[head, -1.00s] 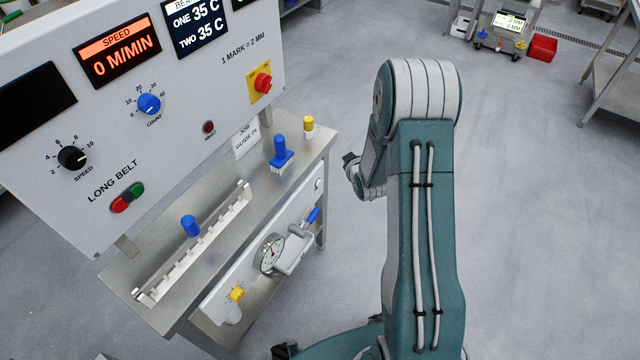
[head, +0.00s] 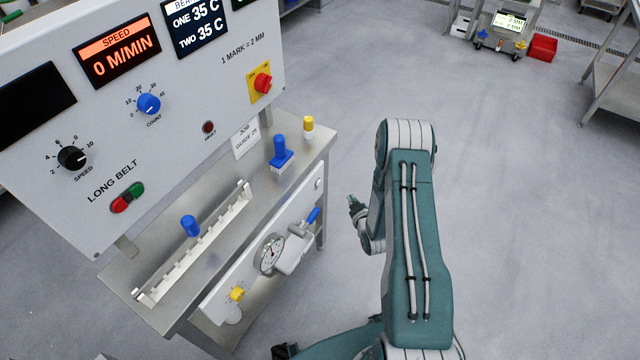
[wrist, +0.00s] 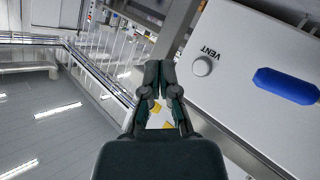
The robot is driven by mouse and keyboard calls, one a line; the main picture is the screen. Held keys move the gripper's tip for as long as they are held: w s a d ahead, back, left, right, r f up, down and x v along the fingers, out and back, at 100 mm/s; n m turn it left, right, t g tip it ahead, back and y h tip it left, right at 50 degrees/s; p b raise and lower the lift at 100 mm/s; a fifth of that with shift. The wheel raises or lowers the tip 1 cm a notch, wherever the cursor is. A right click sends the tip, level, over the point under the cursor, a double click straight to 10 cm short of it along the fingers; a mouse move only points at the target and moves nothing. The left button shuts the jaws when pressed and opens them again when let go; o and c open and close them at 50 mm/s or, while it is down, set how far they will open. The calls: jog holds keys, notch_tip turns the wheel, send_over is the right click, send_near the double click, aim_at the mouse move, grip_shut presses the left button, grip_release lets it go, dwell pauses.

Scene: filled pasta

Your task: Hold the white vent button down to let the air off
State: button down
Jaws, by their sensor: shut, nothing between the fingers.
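The white vent button (wrist: 202,66) is a small round knob on a pale panel, beside the printed word VENT, in the wrist view. In the head view the vent button (head: 318,184) shows small near the right end of the panel under the bench. My gripper (wrist: 159,64) is shut and empty. In the wrist picture its tips lie just left of the button, over the panel's edge and apart from the button. In the head view my gripper (head: 354,202) is right of the panel with a gap of floor between them.
A blue lever handle (wrist: 286,85) sits near the button; it also shows in the head view (head: 313,215). A pressure gauge (head: 270,254) and a yellow knob (head: 237,294) are further left on the panel (head: 222,292). Bare floor lies right of the bench.

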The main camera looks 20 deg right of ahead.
jog(key=w+a, duration=0.6)
jog(key=shift+w, duration=0.3)
dwell(1.5)
jog(key=shift+w+a+r, duration=0.1)
jog(key=shift+w+a, duration=0.1)
jog(key=shift+w, duration=0.05)
jog(key=shift+w+a, duration=0.3)
jog(key=shift+w, duration=0.05)
dwell(2.2)
jog(key=shift+s+d, duration=0.1)
dwell(0.9)
jog(key=shift+s+d, duration=0.45)
jog(key=shift+s, duration=0.1)
jog(key=shift+s+d, duration=1.7)
jog(key=shift+s, duration=0.2)
